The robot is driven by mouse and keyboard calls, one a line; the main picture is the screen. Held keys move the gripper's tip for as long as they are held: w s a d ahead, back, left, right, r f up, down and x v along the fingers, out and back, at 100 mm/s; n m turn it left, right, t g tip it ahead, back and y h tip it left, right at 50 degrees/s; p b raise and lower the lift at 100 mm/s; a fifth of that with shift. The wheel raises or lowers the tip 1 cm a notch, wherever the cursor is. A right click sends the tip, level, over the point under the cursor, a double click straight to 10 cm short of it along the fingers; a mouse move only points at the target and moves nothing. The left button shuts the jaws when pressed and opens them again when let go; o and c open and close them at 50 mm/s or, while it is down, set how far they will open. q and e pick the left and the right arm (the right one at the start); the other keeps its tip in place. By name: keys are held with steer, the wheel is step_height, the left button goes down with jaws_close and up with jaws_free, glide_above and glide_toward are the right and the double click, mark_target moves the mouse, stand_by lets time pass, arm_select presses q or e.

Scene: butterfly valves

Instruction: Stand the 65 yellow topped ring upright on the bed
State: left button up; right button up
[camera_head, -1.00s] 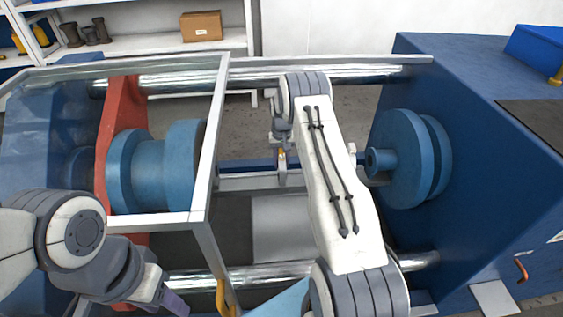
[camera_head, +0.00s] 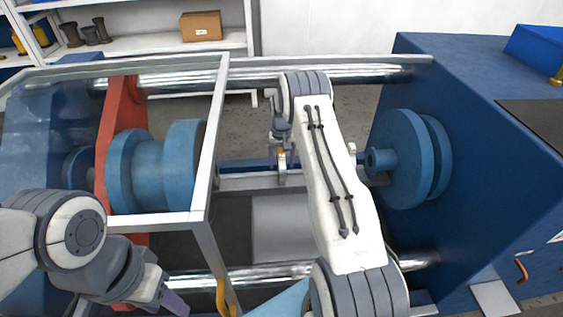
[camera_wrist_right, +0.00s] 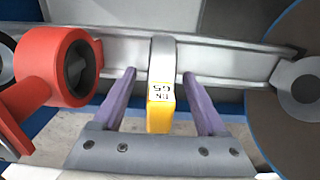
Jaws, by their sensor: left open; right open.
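The 65 yellow topped ring (camera_wrist_right: 161,60) is edge-on in the right wrist view, a grey band with a yellow block marked 65 towards me. It appears upright on the grey bed (camera_wrist_right: 222,65); it also shows in the head view (camera_head: 282,178), partly behind my right arm. My right gripper (camera_wrist_right: 156,76) is open, with one purple finger on each side of the ring and a visible gap to both. Its fingers are small in the head view (camera_head: 281,155). My left gripper (camera_head: 176,304) is low at the left, away from the ring, partly cut off by the frame.
A red cylindrical part (camera_wrist_right: 62,70) stands close to the left finger in the wrist view. Blue flanges stand left (camera_head: 150,170) and right (camera_head: 402,160) of the bed. A grey frame post (camera_head: 212,150) stands between my arms. Shiny rods (camera_head: 330,76) run along the machine.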

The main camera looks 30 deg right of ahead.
step_height(320, 180, up, 10)
steer(key=shift+r+b, duration=0.2)
steer(key=shift+b, duration=0.25)
stand_by(0.3)
